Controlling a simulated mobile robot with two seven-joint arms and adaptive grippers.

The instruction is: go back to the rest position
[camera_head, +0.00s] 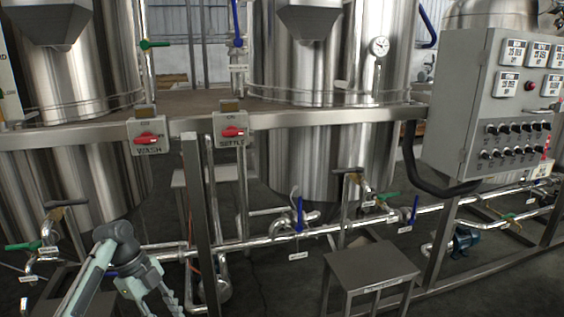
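My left arm comes in at the lower left. Its gripper (172,303) points down and to the right, in front of the lower pipes and below the platform edge. I see no object held in it. Its fingers are small and dark at the bottom of the picture, so I cannot tell whether they are open or shut. My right arm and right gripper are out of view.
Steel tanks (310,60) stand behind a platform rail (330,118) with red-switch boxes (148,137) labelled WASH and SETTLE. A control cabinet (470,100) is at right. A metal stool (370,268) stands front centre. Pipes (340,227) with blue and green valve handles run low.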

